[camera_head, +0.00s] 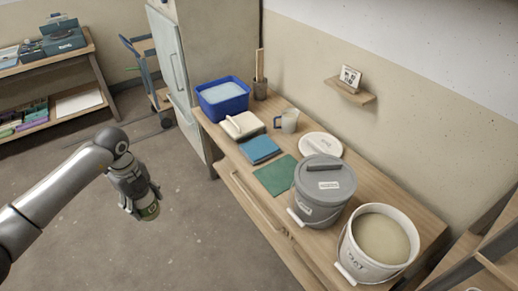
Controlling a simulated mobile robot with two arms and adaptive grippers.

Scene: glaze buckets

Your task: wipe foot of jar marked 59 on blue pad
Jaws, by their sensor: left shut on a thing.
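My left gripper (138,197) is shut on a small olive-green jar (149,212), held over the open floor to the left of the bench. The jar has a pale label mark that is too small to read, and the fingers hide its upper part. The blue pad (259,149) lies flat on the wooden bench (337,234), well to the right of the gripper and apart from it. My right gripper is not in view.
On the bench are a blue tub (222,98), a cream cloth (242,125), a measuring jug (287,121), a green mat (275,175), a white lid (320,146), a lidded grey bucket (321,191) and an open bucket (371,256). Floor is clear left of the bench.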

